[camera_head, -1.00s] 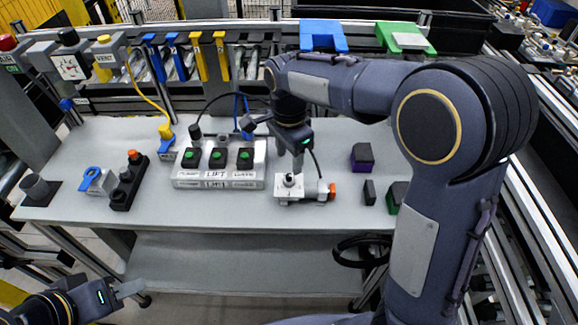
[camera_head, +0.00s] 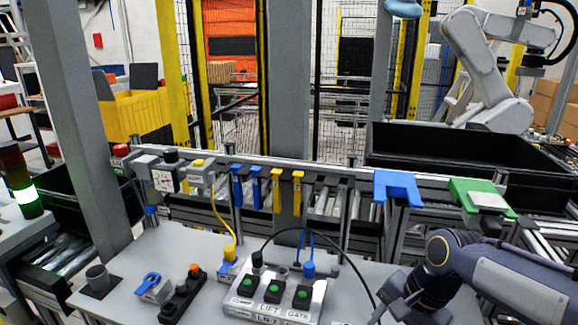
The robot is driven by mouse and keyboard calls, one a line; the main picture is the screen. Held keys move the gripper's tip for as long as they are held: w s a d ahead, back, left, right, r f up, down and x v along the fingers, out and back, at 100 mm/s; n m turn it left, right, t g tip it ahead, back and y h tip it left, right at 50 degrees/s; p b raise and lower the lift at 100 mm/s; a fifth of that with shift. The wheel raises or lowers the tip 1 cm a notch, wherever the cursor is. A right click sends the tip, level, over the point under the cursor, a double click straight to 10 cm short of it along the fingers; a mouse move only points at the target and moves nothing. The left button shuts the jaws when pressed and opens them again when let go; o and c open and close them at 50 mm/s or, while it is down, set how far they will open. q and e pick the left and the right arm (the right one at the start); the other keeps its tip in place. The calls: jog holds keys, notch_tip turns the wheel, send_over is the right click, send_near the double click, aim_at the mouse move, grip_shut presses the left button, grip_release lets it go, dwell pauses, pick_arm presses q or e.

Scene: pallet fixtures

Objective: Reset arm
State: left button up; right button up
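My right arm comes in from the lower right, and its gripper (camera_head: 388,306) is low at the bottom edge, right of the button box. The fingertips are dark and partly cut off, so I cannot tell open from shut. My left gripper is out of view. The grey button box (camera_head: 275,293) with several green buttons and a LIFT label stands on the grey table (camera_head: 205,248). The white fixture seen under the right gripper earlier is not clearly visible now.
A black strip with an orange button (camera_head: 183,295) and a blue-handled valve (camera_head: 152,285) stand on the table's left. Behind are a rail with blue clips (camera_head: 237,186) and yellow clips (camera_head: 297,190), a blue bracket (camera_head: 396,186), a green bracket (camera_head: 482,197) and a black bin (camera_head: 470,165).

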jog(key=s+d+f+n+t, duration=0.1)
jog(key=s+n+t, duration=0.3)
jog(key=s+n, duration=0.4)
jog(key=s, duration=0.7)
jog(key=shift+d+f+t+y, duration=0.25)
jog(key=shift+f+t+y, duration=0.05)
jog(key=shift+f, duration=0.05)
